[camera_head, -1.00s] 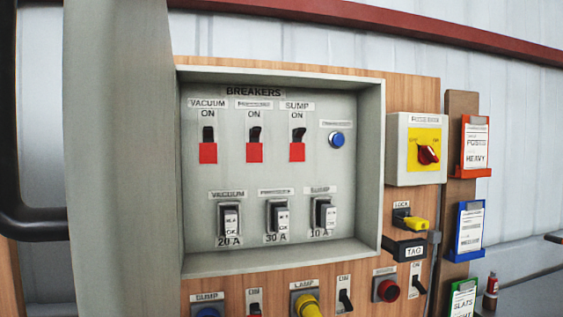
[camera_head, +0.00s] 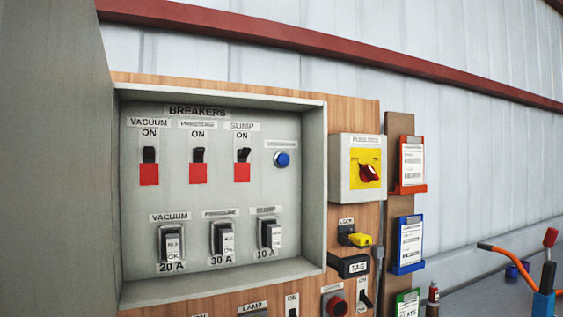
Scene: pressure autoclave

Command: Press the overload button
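A round blue button (camera_head: 282,159) sits at the upper right inside the grey breaker box (camera_head: 315,190). A small label (camera_head: 281,144) is above it, too blurred to read for certain; no other round button shows inside the box. Three breaker switches with red lower parts, such as the sump switch (camera_head: 242,165), stand in a row to its left, marked ON. Three fuse holders rated 20 A, 30 A and 10 A, such as the sump one (camera_head: 269,236), are below. Neither of my grippers is in view.
A grey door panel (camera_head: 50,170) stands at the left. Right of the box are a red rotary switch (camera_head: 369,172) on yellow, a yellow lock handle (camera_head: 360,240), a red button (camera_head: 337,306) and clipboards (camera_head: 411,162). Tools with orange and blue handles (camera_head: 544,303) are at lower right.

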